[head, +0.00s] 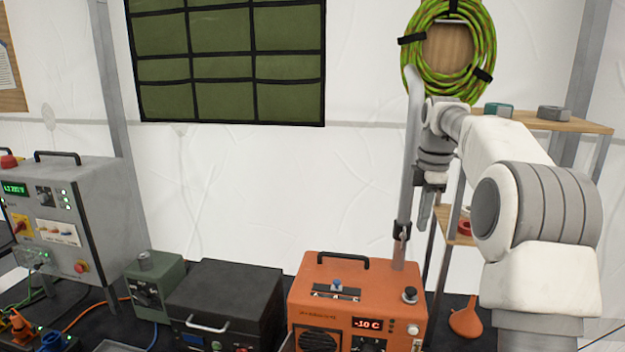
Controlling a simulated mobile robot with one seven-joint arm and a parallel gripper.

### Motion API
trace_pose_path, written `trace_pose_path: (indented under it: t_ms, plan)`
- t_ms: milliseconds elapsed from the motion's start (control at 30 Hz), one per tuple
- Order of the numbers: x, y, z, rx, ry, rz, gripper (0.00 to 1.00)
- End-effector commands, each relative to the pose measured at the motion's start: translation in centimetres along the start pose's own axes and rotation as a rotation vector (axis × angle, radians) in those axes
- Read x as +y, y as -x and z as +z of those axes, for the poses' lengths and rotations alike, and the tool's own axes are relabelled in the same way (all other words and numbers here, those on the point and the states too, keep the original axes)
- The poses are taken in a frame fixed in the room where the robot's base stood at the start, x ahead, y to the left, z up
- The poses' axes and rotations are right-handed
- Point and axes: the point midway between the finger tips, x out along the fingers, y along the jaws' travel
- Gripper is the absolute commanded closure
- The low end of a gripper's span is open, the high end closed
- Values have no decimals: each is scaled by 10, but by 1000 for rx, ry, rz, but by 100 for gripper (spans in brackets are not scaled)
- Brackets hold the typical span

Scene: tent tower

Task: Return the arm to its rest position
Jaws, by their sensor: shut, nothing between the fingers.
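My white and grey arm comes in from the right side of the head view and reaches toward the middle. My gripper (425,212) hangs from the dark wrist, pointing down, and is shut with nothing in it. It is seen small and partly from the side, above and just right of the orange device (360,290). I see no contact between it and the device. A grey upright bar (408,160) stands just left of the gripper, with a dark fitting near its lower end.
A wooden-topped shelf (560,122) stands behind my arm. A green hose coil (412,68) hangs on the wall. A black case (225,290), green box (158,280) and grey instrument (75,215) stand at left. An orange funnel (466,318) is at right. Open air lies left of the bar.

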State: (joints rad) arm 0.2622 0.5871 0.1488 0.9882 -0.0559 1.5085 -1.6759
Motion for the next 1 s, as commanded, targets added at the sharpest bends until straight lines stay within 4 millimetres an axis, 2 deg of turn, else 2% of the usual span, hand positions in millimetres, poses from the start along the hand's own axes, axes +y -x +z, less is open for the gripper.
trace_pose_path:
  t_ms: [200, 500, 767, 1000]
  plan:
    - [-43, 27, -27, -23, -212, 66, 100]
    - [-114, 44, -54, -13, -519, 161, 100]
    - [-182, 39, -70, 36, -792, 240, 100]
    - [-247, 18, -79, 115, -1047, 298, 100]
